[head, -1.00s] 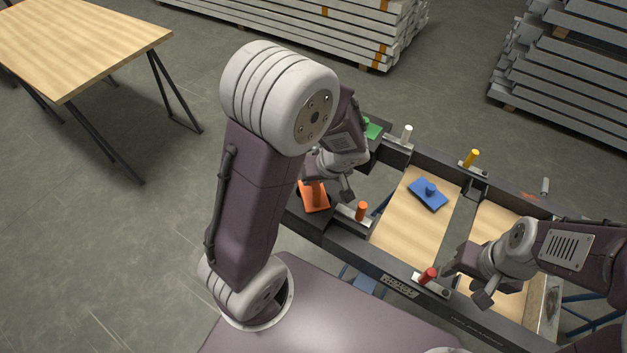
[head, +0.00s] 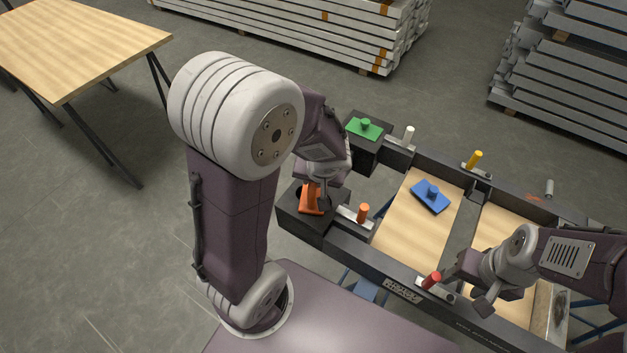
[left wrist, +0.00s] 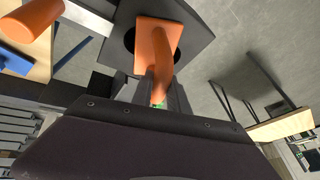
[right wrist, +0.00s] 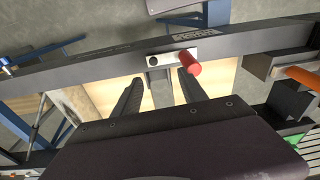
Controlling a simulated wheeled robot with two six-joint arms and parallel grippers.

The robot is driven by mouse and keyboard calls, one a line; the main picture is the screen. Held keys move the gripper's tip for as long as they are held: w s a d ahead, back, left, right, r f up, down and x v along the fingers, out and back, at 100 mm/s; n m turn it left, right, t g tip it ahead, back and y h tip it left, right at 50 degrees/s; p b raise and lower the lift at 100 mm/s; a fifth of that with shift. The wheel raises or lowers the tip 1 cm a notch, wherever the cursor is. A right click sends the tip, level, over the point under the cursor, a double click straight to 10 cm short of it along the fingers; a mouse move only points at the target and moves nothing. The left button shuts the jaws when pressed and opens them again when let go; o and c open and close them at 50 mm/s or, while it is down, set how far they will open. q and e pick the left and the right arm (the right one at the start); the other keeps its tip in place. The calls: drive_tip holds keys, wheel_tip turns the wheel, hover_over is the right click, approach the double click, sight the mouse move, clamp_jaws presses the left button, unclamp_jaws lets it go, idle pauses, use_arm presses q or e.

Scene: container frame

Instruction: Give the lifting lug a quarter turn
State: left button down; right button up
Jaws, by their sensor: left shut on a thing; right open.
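The orange lifting lug (head: 310,204) has a flat plate and a raised curved part. It sits over a dark round hole in the near-left black corner block (head: 290,218). My left gripper (head: 323,186) is shut on its raised part. In the left wrist view the lug's plate (left wrist: 155,32) lies across the hole, and the fingers (left wrist: 162,98) close on its curved end. I cannot tell if the plate touches the block. My right gripper (head: 462,284) is open and empty by the red-handled latch (head: 430,280); the red handle (right wrist: 190,63) shows ahead of its fingers (right wrist: 158,92).
An orange-handled latch (head: 361,213) stands right of the lug. A green knobbed plate (head: 363,131) is on the far-left block, near a white-handled latch (head: 408,137). A blue knobbed plate (head: 431,199) lies on a wooden panel. A yellow-handled latch (head: 475,160) is on the far rail.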

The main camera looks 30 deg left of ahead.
use_arm(q)
drive_tip(key=shift+a+m+h, duration=0.1)
drive_tip(key=shift+m+h, duration=0.2)
drive_tip(key=shift+m, duration=0.4)
use_arm(e)
drive_tip(key=shift+f, duration=0.15)
use_arm(q)
drive_tip(key=shift+s+r+m+t+h, duration=0.1)
drive_tip(key=shift+m+t+h, duration=0.3)
drive_tip(key=shift+m, duration=0.7)
use_arm(e)
drive_tip(key=shift+r, duration=0.25)
use_arm(q)
drive_tip(key=shift+m, duration=0.4)
drive_tip(key=c, duration=1.2)
unclamp_jaws()
use_arm(e)
drive_tip(key=shift+r, duration=0.1)
